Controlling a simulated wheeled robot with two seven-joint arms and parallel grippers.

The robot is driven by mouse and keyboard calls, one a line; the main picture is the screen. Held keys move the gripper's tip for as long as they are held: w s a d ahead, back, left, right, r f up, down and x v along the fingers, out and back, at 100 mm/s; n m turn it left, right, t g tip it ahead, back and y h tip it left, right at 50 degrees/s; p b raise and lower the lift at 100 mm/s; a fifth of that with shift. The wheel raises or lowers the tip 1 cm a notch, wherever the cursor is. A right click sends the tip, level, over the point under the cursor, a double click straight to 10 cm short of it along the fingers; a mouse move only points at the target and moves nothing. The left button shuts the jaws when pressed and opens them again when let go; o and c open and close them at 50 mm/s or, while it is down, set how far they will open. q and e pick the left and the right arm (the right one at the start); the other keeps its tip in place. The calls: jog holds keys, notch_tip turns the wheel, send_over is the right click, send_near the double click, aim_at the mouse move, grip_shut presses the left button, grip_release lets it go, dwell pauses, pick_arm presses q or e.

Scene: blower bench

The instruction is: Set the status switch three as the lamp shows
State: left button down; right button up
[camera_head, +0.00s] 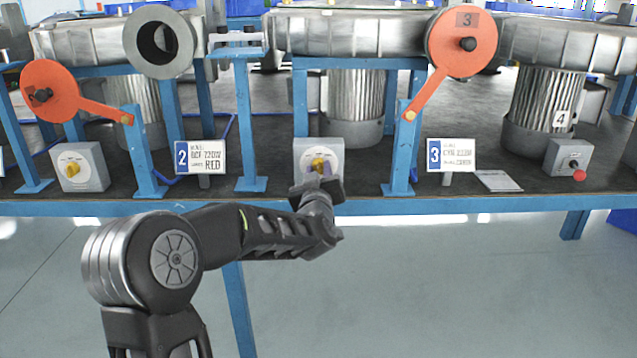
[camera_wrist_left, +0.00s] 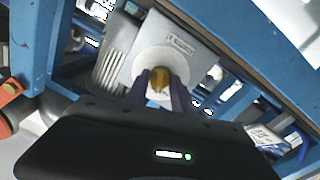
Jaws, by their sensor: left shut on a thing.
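A grey switch box (camera_head: 330,151) with a white round dial and a yellow knob (camera_head: 320,163) stands on the bench between sign 2 and sign 3. My left gripper (camera_head: 320,173) is in front of this box and shut on the yellow knob. In the left wrist view the knob (camera_wrist_left: 158,81) sits between the two fingers of the gripper (camera_wrist_left: 160,86), in front of the white dial (camera_wrist_left: 166,64). The fingers hide part of the knob, and its exact setting is hard to read. I cannot make out a lit lamp. My right gripper is not in view.
Sign 2 (camera_head: 201,157) and sign 3 (camera_head: 452,155) stand on the bench. Another yellow-knob box (camera_head: 80,167) is at left; a box with a red round part (camera_head: 568,158) is at right. Orange discs with handles (camera_head: 462,42) and blue posts (camera_head: 399,150) flank the switch.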

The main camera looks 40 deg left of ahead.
pick_arm(q)
jog(key=shift+f+n+b, duration=0.25)
jog(key=shift+n+b, duration=0.85)
jog(key=shift+n, duration=0.1)
jog(key=shift+r+n+b, duration=0.2)
jog(key=shift+n+b, duration=0.45)
jog(key=shift+n, duration=0.25)
jog(key=c, duration=1.1)
grip_release()
jog(key=p+v, duration=0.1)
jog(key=v, duration=0.6)
jog(key=shift+s+d+f, duration=0.1)
jog(key=shift+s+d, duration=0.2)
